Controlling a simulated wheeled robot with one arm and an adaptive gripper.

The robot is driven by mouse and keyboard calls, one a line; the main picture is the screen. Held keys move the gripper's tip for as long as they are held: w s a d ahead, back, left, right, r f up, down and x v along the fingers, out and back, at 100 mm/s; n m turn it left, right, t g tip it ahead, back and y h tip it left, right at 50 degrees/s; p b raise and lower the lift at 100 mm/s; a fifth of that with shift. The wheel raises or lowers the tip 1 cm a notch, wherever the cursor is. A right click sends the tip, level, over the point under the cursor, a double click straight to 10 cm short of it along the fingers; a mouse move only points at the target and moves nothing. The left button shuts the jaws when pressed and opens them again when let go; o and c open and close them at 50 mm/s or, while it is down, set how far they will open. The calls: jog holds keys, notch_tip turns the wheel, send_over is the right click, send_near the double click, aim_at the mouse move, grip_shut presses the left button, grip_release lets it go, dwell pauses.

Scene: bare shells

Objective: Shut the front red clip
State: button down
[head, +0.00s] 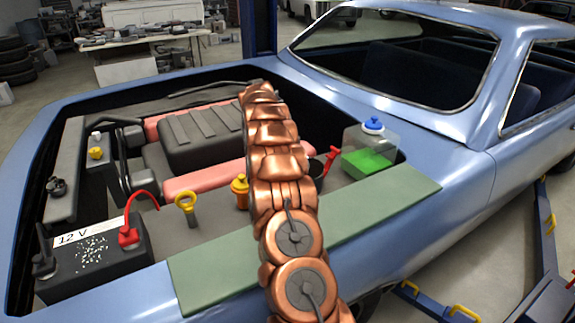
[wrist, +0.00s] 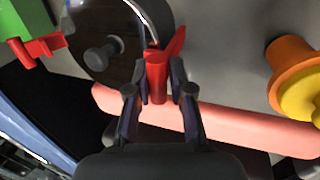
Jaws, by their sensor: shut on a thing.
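My gripper (wrist: 158,88) is shut on a red clip (wrist: 156,68) in the wrist view, with one finger on each side of its red block. A red lever slants up from the block, and a bright wire loop runs from it over a dark round canister lid (wrist: 98,50) with a knob. A second red clip (wrist: 38,49) sticks out at the far side of the lid; it also shows in the head view (head: 331,158). In the head view my copper arm hides my gripper, the held clip and most of the canister.
A yellow-orange cap (wrist: 295,80) stands to the right in the wrist view. In the head view are a green-filled tank (head: 368,160), a battery (head: 95,265), a yellow dipstick ring (head: 187,203) and a green fender mat (head: 215,265).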

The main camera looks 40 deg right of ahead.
jog(key=shift+s+d, duration=0.2)
jog(key=shift+d, duration=0.05)
jog(key=c, duration=1.1)
grip_release()
jog(key=shift+f, duration=0.1)
jog(key=shift+o, duration=0.2)
jog(key=shift+w+a, duration=0.1)
jog(key=shift+r, duration=0.3)
jog(key=v, duration=1.1)
jog(key=shift+r, duration=0.2)
jog(key=shift+a, duration=0.15)
